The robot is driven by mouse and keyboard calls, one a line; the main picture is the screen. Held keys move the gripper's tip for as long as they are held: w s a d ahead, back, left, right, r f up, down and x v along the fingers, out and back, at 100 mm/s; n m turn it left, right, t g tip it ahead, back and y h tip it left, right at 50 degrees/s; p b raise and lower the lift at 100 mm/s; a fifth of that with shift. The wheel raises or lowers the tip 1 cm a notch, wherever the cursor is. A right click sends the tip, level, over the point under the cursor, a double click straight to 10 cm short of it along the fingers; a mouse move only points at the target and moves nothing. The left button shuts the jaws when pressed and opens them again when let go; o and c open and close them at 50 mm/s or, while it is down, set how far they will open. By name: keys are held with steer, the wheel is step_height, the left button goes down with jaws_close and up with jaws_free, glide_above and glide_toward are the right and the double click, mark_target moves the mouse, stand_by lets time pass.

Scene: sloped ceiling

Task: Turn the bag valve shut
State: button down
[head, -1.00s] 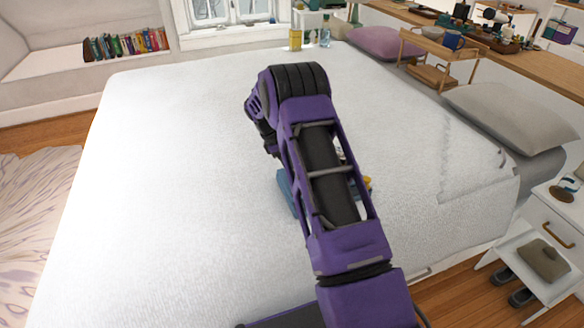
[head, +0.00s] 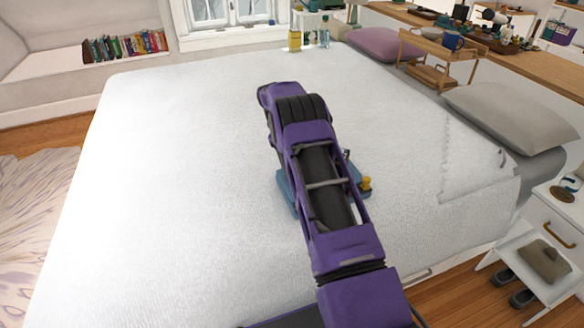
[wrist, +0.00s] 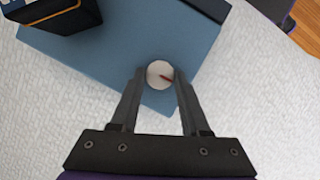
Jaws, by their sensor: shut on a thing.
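A flat blue piece (wrist: 95,50) lies on the white bed cover. My arm hides the valve and gripper there. No separate bag can be made out.
A dark box with yellow trim (wrist: 52,14) stands on the blue piece at upper left in the wrist view. The bed (head: 170,190) is clear around it. Pillows (head: 515,115), a wooden stand (head: 440,55) and a white nightstand (head: 555,220) are to the right.

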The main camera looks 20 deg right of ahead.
stand_by(0.4)
steer(key=shift+c, duration=1.9)
jaws_free()
steer(key=shift+r, duration=0.1)
steer(key=p+v, duration=0.1)
steer(key=v, duration=0.6)
steer(key=shift+w+r, duration=0.1)
steer(key=shift+r, duration=0.05)
